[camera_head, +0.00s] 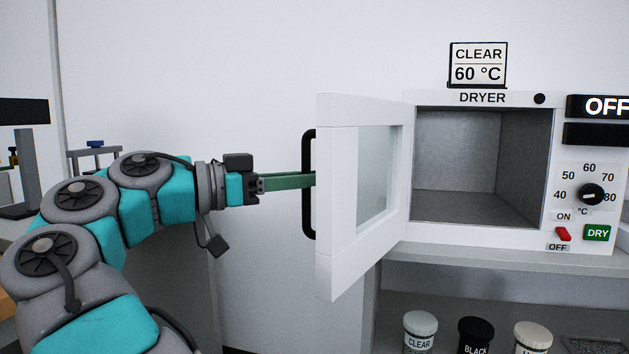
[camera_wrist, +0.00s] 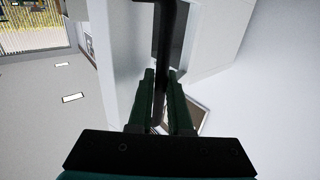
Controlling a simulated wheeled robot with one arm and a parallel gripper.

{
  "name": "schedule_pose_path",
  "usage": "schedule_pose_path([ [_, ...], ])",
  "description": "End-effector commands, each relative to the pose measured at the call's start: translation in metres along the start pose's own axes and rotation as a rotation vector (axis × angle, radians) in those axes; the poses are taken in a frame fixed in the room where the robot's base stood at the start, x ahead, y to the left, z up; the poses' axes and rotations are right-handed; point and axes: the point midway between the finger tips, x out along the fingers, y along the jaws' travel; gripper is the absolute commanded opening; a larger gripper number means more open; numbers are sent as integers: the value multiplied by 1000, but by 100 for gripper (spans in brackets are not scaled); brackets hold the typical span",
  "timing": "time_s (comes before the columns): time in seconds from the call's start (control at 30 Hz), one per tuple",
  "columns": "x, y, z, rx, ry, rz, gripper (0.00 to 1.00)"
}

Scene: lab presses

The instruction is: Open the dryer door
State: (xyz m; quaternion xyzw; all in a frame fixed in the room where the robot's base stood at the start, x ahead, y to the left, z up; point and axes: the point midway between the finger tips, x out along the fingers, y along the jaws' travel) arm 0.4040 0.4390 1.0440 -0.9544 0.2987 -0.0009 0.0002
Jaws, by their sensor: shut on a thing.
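The white dryer (camera_head: 483,170) stands on a shelf at the right in the head view. Its door (camera_head: 350,200), with a glass pane, is swung wide open to the left, and the grey inside of the dryer shows empty. A black bar handle (camera_head: 308,215) is on the door's outer face. My gripper (camera_head: 312,179) reaches in from the left with its green fingers at the handle; the door edge hides the fingertips. In the wrist view the green fingers (camera_wrist: 163,95) are on both sides of the black handle (camera_wrist: 170,40), shut on it.
A dial (camera_head: 591,195), a red switch (camera_head: 563,234) and a green DRY label are on the dryer's right panel. A sign (camera_head: 478,65) reading CLEAR 60 °C stands on top. Several jars, one with a white lid (camera_head: 421,323), stand below. Other equipment (camera_head: 20,150) is at the far left.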

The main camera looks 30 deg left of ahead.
Motion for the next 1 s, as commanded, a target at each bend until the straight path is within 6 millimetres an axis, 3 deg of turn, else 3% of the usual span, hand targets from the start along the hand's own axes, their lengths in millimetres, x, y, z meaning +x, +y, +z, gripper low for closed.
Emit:
schedule_pose_path([
  [0.67,-4,1,1,-1,-3,3,0],
  [0.7,-4,1,1,-1,-3,3,21],
  [0.93,-4,1,0,0,-2,3,46],
  [1.0,-4,1,0,0,-2,2,47],
])
